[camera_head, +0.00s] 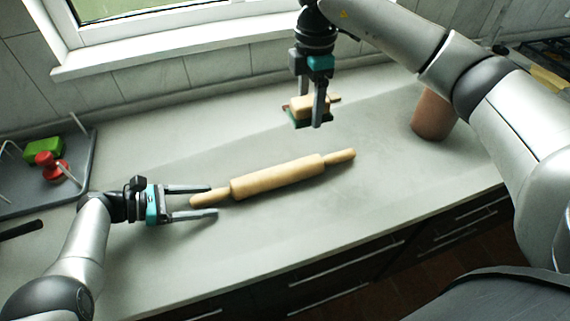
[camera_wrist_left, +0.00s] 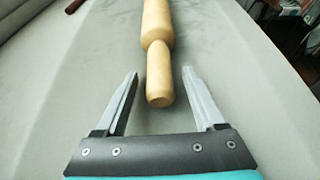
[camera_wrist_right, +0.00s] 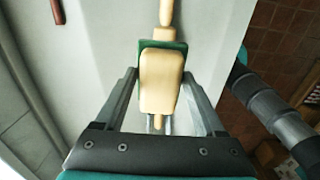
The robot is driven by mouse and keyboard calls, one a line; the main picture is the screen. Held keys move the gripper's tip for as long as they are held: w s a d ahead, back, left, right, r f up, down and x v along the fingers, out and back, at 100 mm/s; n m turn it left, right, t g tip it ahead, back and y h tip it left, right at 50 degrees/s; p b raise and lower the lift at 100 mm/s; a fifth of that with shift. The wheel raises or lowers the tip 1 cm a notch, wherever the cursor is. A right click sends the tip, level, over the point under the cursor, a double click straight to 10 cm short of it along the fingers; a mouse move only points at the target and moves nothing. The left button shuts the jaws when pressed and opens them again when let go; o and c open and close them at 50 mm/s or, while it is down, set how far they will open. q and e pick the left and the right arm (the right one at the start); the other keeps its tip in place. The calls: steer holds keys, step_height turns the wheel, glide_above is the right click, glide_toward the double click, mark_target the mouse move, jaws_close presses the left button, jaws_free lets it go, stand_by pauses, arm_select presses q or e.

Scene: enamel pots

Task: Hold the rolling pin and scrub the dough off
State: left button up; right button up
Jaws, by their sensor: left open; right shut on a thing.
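The wooden rolling pin (camera_head: 275,180) lies slanted across the grey counter; it also shows in the left wrist view (camera_wrist_left: 157,22). I cannot make out dough on it. My left gripper (camera_head: 203,202) is open at the pin's left handle (camera_wrist_left: 159,80). The handle's end lies between the spread fingertips, with a gap on each side. My right gripper (camera_head: 316,112) is shut on a wooden-backed scrubber (camera_wrist_right: 161,80) with a green edge. It holds the scrubber above the counter, beyond the pin in the head view. The scrubber's underside is hidden.
A terracotta pot (camera_head: 433,114) stands at the right, partly behind my right arm. A grey rack (camera_head: 20,200) at the left holds a green block (camera_head: 43,151) and a red object (camera_head: 52,168). The window wall bounds the back. Counter around the pin is clear.

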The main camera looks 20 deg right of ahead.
arm_select(q)
steer(key=v, duration=1.1)
steer(key=shift+a, duration=0.3)
steer(key=shift+a+r, duration=0.15)
steer(key=shift+r, duration=0.2)
arm_select(e)
steer(key=shift+r, duration=0.2)
step_height(320, 180, up, 4)
steer(key=p, duration=0.4)
steer(key=shift+r+p, duration=0.15)
steer(key=shift+p, duration=0.2)
arm_select(q)
step_height(320, 180, up, 6)
steer(key=shift+f, duration=0.2)
